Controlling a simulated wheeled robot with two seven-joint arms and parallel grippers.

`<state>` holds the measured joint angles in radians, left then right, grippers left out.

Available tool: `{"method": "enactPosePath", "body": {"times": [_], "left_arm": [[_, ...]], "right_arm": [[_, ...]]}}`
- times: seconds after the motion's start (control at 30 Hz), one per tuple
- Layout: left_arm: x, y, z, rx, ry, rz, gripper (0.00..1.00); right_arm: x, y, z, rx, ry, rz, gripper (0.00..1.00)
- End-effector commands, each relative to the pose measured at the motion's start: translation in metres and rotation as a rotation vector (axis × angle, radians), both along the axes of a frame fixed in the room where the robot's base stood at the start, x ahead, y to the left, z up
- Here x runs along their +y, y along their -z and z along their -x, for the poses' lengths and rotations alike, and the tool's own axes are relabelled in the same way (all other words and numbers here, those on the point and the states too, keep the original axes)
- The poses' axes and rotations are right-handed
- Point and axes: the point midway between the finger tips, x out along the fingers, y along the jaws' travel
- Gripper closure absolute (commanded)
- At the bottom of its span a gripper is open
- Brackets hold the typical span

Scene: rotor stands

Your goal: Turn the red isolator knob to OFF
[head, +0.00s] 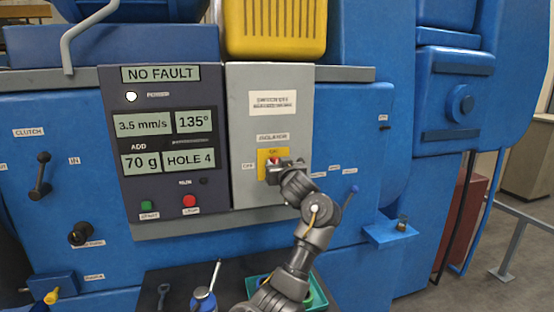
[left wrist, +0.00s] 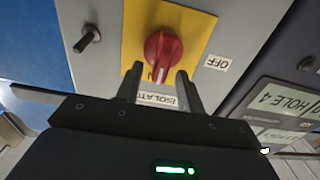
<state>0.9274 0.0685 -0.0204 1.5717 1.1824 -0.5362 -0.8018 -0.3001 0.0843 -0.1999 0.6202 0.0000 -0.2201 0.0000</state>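The red isolator knob (left wrist: 163,52) sits on a yellow plate (left wrist: 201,28) on the grey panel. In the left wrist view its ridge points down toward the ISOLATOR label, and the OFF label (left wrist: 217,62) is at the right. In the head view the knob (head: 273,161) shows only partly, behind my gripper, with OFF left of the plate. My left gripper (left wrist: 160,75) is open, its fingertips apart at the knob's near end, one on each side of the ridge. I cannot tell whether they touch it. It also shows in the head view (head: 281,169). My right gripper is not in view.
A dark display panel (head: 160,190) with green and red buttons is left of the grey isolator panel (head: 240,105). A small black knob (left wrist: 87,38) is beside the yellow plate in the wrist view. A dark bench with a green tray (head: 255,284) lies below.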

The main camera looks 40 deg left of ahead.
Motion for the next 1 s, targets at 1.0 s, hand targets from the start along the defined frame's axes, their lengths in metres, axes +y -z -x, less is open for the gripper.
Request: {"method": "enactPosePath", "body": {"times": [1.0], "left_arm": [[0.0093,0.0018,-0.0063,-0.016,0.001,0.012,1.0]], "right_arm": [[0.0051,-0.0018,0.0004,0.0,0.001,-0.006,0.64]]}}
